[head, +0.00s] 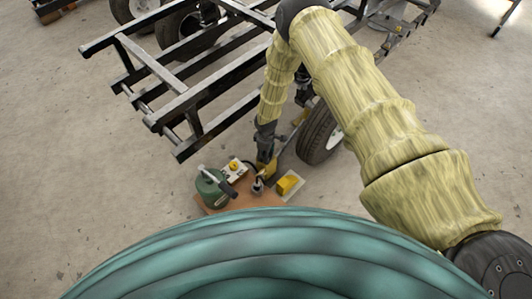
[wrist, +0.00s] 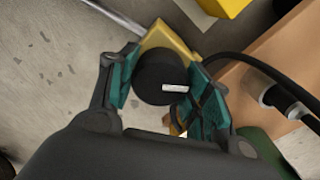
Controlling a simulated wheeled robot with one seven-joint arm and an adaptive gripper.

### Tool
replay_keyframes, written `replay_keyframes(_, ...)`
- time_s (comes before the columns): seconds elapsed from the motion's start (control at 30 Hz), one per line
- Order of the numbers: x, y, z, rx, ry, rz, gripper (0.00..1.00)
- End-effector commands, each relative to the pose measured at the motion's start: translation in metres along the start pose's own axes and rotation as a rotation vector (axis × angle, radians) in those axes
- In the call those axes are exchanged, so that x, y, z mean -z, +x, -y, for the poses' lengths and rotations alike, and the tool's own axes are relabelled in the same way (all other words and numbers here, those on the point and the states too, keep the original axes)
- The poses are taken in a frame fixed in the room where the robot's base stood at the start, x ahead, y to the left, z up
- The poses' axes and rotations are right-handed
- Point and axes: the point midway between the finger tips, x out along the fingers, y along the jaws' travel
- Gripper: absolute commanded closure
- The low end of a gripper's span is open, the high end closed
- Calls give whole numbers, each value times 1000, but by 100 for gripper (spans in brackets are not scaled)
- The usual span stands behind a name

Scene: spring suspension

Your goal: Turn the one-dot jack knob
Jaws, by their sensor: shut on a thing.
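My gripper (wrist: 163,84) has its two teal-padded fingers on either side of a round black knob (wrist: 153,72) and is shut on it. The knob's top carries a short white bar mark pointing right in the wrist view. I cannot make out a dot on it. A yellow body (wrist: 165,36), apparently the jack, shows beneath and behind the knob. In the head view my gripper (head: 265,143) reaches down onto the yellow jack (head: 266,169) beside the trailer frame; the knob is hidden there.
A brown board (head: 240,199) holds a green canister (head: 211,189) and a white panel with a yellow button (head: 234,167). A yellow wedge (head: 288,184) lies to the right. The black trailer frame (head: 185,105) and a wheel (head: 318,133) stand close by. Black hoses (wrist: 262,66) run near my right finger.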

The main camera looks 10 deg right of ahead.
Motion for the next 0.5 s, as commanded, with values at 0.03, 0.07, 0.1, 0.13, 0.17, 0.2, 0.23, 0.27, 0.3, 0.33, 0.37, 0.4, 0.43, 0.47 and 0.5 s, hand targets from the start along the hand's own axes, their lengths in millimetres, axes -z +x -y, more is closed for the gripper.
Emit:
replay_keyframes(0.03, 0, 0, -1, 0, -41, -1, 75)
replay_keyframes(0.07, 0, 0, -1, 0, -69, -1, 75)
replay_keyframes(0.1, 0, 0, 0, 0, -107, -1, 75)
replay_keyframes(0.13, 0, 0, 0, 0, -136, -1, 75)
replay_keyframes(0.17, 0, 0, 0, 0, -164, -1, 75)
replay_keyframes(0.2, 0, 0, 0, 0, -201, -1, 75)
replay_keyframes(0.23, 0, 0, 0, 0, -231, -1, 75)
replay_keyframes(0.27, 0, 0, 0, 0, -259, -1, 75)
replay_keyframes(0.3, 0, 0, 0, 0, -295, -1, 75)
replay_keyframes(0.33, 0, 0, 0, -1, -323, -1, 75)
replay_keyframes(0.37, 0, 0, 0, -1, -350, -1, 75)
replay_keyframes(0.4, 0, 0, 0, 0, -383, 0, 75)
replay_keyframes(0.43, 0, 0, 0, 0, -409, 0, 75)
replay_keyframes(0.47, 0, 0, 0, 0, -434, 0, 75)
replay_keyframes(0.5, 0, 0, 0, 0, -464, 0, 75)
